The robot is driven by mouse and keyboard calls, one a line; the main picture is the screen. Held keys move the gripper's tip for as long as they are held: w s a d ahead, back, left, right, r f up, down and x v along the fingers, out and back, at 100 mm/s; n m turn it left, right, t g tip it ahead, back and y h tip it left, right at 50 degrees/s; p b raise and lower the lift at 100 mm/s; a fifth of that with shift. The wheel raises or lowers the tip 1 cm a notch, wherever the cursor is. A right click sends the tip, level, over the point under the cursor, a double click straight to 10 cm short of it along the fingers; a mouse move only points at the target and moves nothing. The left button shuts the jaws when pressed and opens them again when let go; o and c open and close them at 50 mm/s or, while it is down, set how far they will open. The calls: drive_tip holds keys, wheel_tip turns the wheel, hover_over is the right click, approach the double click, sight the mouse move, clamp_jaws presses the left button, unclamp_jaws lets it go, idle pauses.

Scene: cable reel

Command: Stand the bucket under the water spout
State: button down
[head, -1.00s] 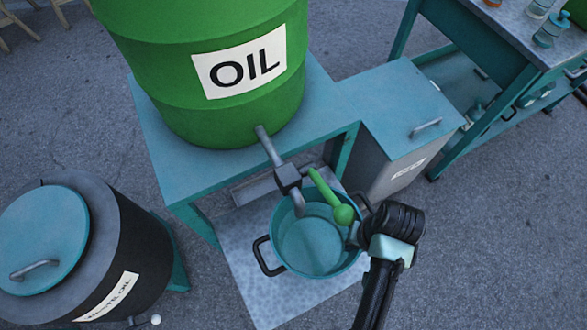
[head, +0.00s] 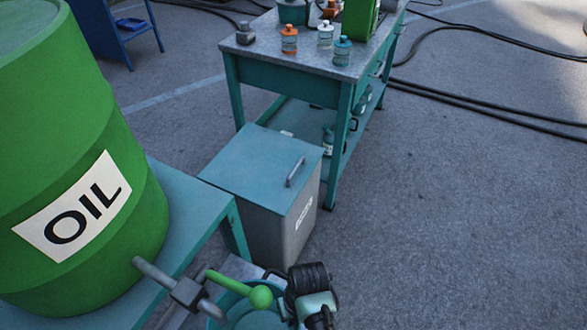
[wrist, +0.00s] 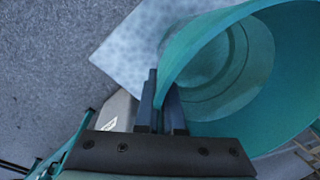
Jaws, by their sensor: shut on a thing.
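The teal bucket (head: 229,301) shows only in part at the bottom edge of the head view. In the wrist view the open bucket (wrist: 215,110) fills the right side. My gripper (wrist: 162,108) is shut on the bucket's rim, one finger on each side of the wall. In the head view my gripper (head: 288,306) is at the bucket's right side. A grey spout (head: 186,291) with a green lever (head: 258,296) comes from the green drum (head: 120,190) labelled OIL, over the bucket's near-left part. I see no spout marked water.
A pale speckled sheet (wrist: 125,50) lies on the floor by the bucket. The drum stands on a teal stand (head: 190,200). A grey bin with a teal lid (head: 255,165) stands behind. A workbench (head: 300,50) with bottles is beyond. Open floor lies right; black cables (head: 480,105) cross it.

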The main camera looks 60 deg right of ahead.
drive_tip(key=shift+f, duration=1)
drive_tip(key=shift+f, duration=0.15)
drive_tip(key=c, duration=1)
unclamp_jaws()
drive_tip(key=shift+c, duration=0.2)
